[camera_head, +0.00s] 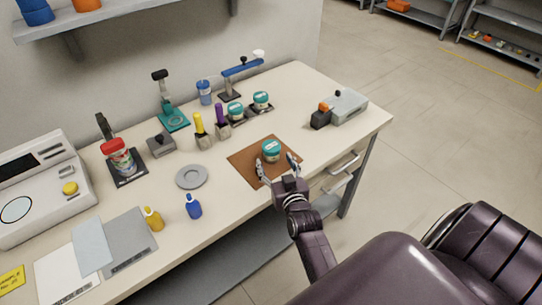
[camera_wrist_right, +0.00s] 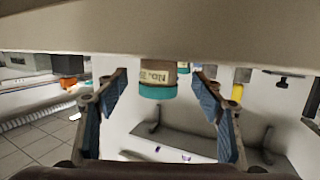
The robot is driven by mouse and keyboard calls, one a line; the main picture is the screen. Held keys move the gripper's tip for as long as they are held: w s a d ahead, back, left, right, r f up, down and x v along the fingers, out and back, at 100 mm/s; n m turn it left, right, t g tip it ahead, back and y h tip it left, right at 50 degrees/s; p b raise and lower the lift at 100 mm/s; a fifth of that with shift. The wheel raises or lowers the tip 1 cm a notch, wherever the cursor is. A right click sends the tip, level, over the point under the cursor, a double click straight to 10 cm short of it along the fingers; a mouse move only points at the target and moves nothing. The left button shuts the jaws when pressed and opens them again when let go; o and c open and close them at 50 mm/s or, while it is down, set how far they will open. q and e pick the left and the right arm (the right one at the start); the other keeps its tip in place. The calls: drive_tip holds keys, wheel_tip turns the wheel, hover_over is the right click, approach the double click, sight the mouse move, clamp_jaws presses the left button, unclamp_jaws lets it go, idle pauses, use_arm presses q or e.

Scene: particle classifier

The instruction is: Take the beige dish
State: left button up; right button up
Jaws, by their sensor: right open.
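A small round jar (camera_head: 271,150) with a teal lid and a pale beige label stands on a brown mat (camera_head: 243,167). It also shows in the right wrist view (camera_wrist_right: 157,80), upside down, ahead of and between the spread fingers, apart from both. My right gripper (camera_head: 279,164) is open and empty at the mat's front edge, just in front of the jar; its blue-padded fingers show in the wrist view (camera_wrist_right: 160,110). A round grey dish (camera_head: 191,184) lies on the table left of the mat. I see no clearly beige dish. My left gripper is out of view.
Two similar teal jars (camera_head: 235,111) stand behind the mat, near yellow and purple-topped tools (camera_head: 199,128). A grey device (camera_head: 349,105) stands at the back right. The table (camera_head: 310,140) is clear right of the mat.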

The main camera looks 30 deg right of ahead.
sight(274, 159)
drive_tip(key=b+x, duration=0.1)
drive_tip(key=x, duration=0.1)
drive_tip(key=shift+w+d+f+b, duration=0.15)
drive_tip(key=shift+w+b, duration=0.05)
drive_tip(key=shift+b, duration=0.1)
drive_tip(key=b+x, duration=0.1)
drive_tip(key=x, duration=0.1)
drive_tip(key=shift+w+d+b, duration=0.15)
drive_tip(key=shift+w+b, duration=0.15)
drive_tip(key=shift+w, duration=0.1)
drive_tip(key=c, duration=0.9)
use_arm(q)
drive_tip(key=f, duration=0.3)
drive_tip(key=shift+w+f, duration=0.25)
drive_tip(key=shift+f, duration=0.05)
use_arm(e)
clamp_jaws()
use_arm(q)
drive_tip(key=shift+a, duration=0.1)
use_arm(e)
drive_tip(key=shift+r, duration=0.3)
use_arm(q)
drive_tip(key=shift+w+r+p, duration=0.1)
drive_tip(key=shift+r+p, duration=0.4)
use_arm(e)
wheel_tip(274, 159, up, 19)
